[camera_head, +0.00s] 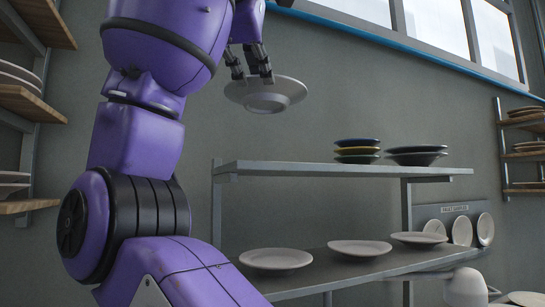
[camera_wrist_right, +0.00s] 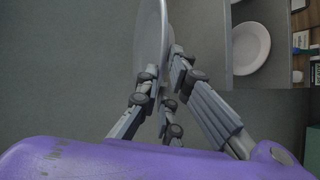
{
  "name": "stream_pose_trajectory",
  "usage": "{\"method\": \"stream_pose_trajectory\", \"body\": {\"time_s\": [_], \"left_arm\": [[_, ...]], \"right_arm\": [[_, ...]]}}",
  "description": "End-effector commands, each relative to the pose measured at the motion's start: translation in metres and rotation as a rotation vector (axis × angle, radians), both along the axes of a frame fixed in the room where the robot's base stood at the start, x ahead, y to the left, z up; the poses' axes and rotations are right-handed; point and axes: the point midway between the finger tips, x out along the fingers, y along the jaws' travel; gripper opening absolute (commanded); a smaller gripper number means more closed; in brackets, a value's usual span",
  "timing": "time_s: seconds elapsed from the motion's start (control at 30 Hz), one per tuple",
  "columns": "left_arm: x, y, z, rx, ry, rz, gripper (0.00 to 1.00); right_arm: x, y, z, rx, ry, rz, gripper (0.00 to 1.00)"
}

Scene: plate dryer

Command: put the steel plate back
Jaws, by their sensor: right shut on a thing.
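My right gripper (camera_head: 250,65) is shut on the rim of a pale grey plate (camera_head: 266,96), held in the air above the left end of the shelf unit's upper shelf. The plate is tilted, with its underside and foot ring facing the head camera. In the right wrist view the plate (camera_wrist_right: 150,32) shows nearly edge-on between the fingers (camera_wrist_right: 164,62). I cannot tell from its surface whether it is steel. Several pale plates stand upright against a grey panel with a small label (camera_head: 455,209) at the right. My left gripper is not in view.
The metal upper shelf (camera_head: 290,168) bears stacks of dark and yellow plates (camera_head: 357,150) at its right; its left part is bare. Three pale plates (camera_head: 275,259) lie on the lower shelf. Wooden shelves with plates (camera_head: 20,100) stand left and right. A white rounded object (camera_head: 467,287) is at lower right.

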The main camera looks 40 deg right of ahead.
Motion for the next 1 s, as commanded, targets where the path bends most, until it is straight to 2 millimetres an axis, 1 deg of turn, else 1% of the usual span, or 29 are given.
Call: {"method": "stream_pose_trajectory", "body": {"time_s": [0.03, 0.33, 0.4, 0.5, 0.6, 0.83, 0.9, 1.0], "left_arm": [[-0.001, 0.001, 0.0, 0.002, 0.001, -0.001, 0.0], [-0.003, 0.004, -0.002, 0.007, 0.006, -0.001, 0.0], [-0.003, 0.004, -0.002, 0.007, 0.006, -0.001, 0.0], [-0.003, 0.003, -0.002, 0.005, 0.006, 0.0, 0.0], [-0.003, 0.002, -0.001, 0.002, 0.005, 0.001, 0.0], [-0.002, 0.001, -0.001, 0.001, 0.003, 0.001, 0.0], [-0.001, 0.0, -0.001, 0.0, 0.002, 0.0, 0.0], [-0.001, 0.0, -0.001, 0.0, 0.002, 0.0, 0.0]], "right_arm": [[0.006, -0.009, -0.004, -0.002, -0.002, -0.002, 0.0], [0.047, -0.062, -0.034, -0.001, 0.0, -0.002, 0.0], [0.053, -0.069, -0.048, -0.001, -0.002, -0.001, 0.0], [0.061, -0.079, -0.063, -0.003, -0.003, -0.001, 0.0], [0.065, -0.086, -0.073, -0.004, -0.005, -0.002, 0.0], [0.072, -0.095, -0.086, -0.004, -0.004, 0.0, 0.0], [0.076, -0.098, -0.095, -0.003, -0.002, -0.001, 0.0], [0.075, -0.097, -0.11, -0.003, -0.005, 0.0, 0.0]]}}
